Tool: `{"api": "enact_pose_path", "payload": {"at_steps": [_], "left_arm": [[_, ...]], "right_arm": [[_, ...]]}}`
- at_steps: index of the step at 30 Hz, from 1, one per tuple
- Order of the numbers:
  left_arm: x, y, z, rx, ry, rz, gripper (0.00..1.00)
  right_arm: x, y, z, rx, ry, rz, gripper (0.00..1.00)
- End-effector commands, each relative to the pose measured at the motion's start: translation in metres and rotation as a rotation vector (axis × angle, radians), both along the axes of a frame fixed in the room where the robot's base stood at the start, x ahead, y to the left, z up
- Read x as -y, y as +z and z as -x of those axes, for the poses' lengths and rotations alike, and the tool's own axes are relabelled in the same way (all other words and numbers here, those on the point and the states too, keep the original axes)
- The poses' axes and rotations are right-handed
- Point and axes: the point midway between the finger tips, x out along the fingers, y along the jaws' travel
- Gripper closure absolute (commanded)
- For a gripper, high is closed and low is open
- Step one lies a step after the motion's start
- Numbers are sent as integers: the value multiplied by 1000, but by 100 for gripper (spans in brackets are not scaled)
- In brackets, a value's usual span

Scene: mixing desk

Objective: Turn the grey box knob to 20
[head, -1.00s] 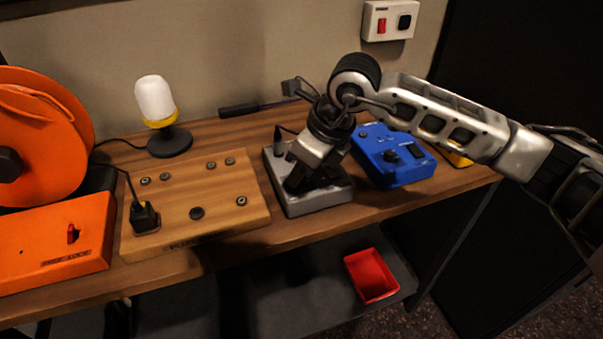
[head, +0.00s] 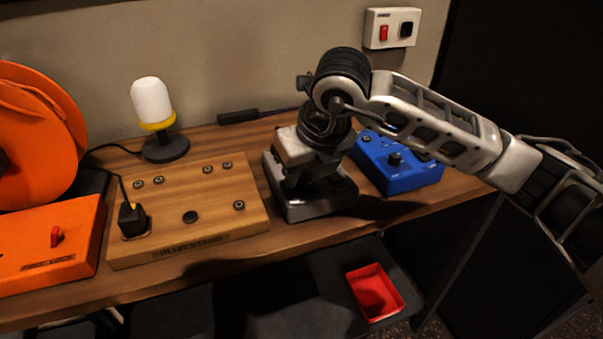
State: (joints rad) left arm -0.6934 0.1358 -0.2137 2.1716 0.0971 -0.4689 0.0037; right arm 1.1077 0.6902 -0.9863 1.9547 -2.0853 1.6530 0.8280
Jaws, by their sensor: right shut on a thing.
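The grey box (head: 305,208) sits on the wooden desk between the plug board and the blue box. My right gripper (head: 305,185) points down onto its top and is shut on the box's knob. The knob and its scale are hidden behind the gripper, so I cannot read the setting. My left gripper is not in view.
The wooden plug board (head: 185,220) with a black plug (head: 131,218) lies to the left. The blue box (head: 400,172) stands close on the right. A lamp (head: 153,105) and an orange machine (head: 50,245) are further left. A red tray (head: 375,292) is on the shelf below.

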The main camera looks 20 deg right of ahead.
Motion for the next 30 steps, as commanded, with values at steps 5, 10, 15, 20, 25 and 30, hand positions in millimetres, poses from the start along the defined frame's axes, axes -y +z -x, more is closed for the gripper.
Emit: {"api": "enact_pose_path", "payload": {"at_steps": [5,10,15,20,25,30], "left_arm": [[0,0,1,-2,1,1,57],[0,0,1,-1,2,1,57],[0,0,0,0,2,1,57],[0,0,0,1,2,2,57],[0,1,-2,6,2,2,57],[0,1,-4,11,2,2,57]], "right_arm": [[0,2,-1,4,-1,-2,100],[0,2,-1,4,-1,-2,75],[0,1,0,3,0,-2,59],[0,1,0,2,0,0,59],[1,12,4,4,1,-1,59],[6,44,15,8,1,-1,59]]}}
